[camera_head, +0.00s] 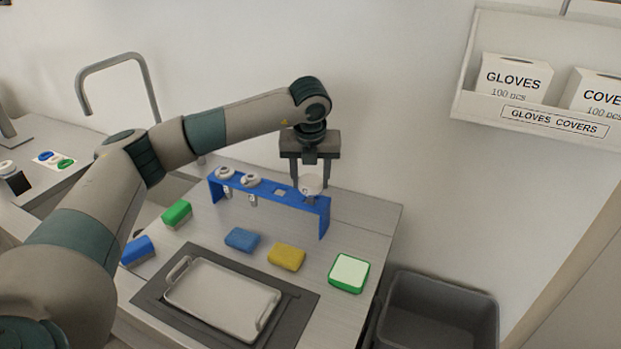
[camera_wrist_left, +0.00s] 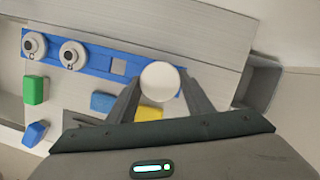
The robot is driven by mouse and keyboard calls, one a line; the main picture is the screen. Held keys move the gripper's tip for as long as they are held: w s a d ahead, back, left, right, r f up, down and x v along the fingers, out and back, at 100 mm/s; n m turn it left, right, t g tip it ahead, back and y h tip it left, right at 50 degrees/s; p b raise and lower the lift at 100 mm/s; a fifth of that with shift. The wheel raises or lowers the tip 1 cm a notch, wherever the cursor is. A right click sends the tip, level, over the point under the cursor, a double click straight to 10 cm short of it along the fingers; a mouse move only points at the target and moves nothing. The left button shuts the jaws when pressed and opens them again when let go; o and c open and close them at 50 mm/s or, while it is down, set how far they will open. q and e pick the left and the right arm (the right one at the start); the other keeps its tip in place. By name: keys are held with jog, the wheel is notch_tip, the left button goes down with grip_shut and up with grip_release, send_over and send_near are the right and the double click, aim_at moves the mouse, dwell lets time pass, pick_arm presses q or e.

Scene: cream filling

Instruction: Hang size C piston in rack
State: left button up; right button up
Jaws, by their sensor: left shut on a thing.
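The blue rack (camera_head: 322,218) stands at the back of the counter, and it also shows in the left wrist view (camera_wrist_left: 97,52). Two pistons hang in its left part, one at the far left (camera_head: 225,173) and one beside it (camera_head: 250,180). To their right is an empty square slot (camera_head: 280,192). My left gripper (camera_head: 312,183) is shut on a white round-topped piston (camera_head: 311,186) at the right end of the rack; its white top shows in the left wrist view (camera_wrist_left: 159,81). Whether it is seated in a slot is unclear. My right gripper is out of view.
A metal tray (camera_head: 224,296) lies on a dark mat at the front. Blue (camera_head: 242,240) and yellow (camera_head: 287,256) sponges, a green-rimmed pad (camera_head: 349,273), and green (camera_head: 177,213) and blue (camera_head: 138,250) brushes lie around. A grey bin (camera_head: 439,312) stands right of the counter.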

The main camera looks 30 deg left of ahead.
pick_arm(q)
jog(key=shift+f, duration=0.25)
jog(key=shift+f+b, duration=0.45)
jog(key=shift+b, duration=0.3)
jog(key=shift+f, duration=0.1)
jog(key=shift+a+f, duration=0.15)
jog(key=shift+f+b, duration=0.1)
jog(key=shift+b, duration=0.2)
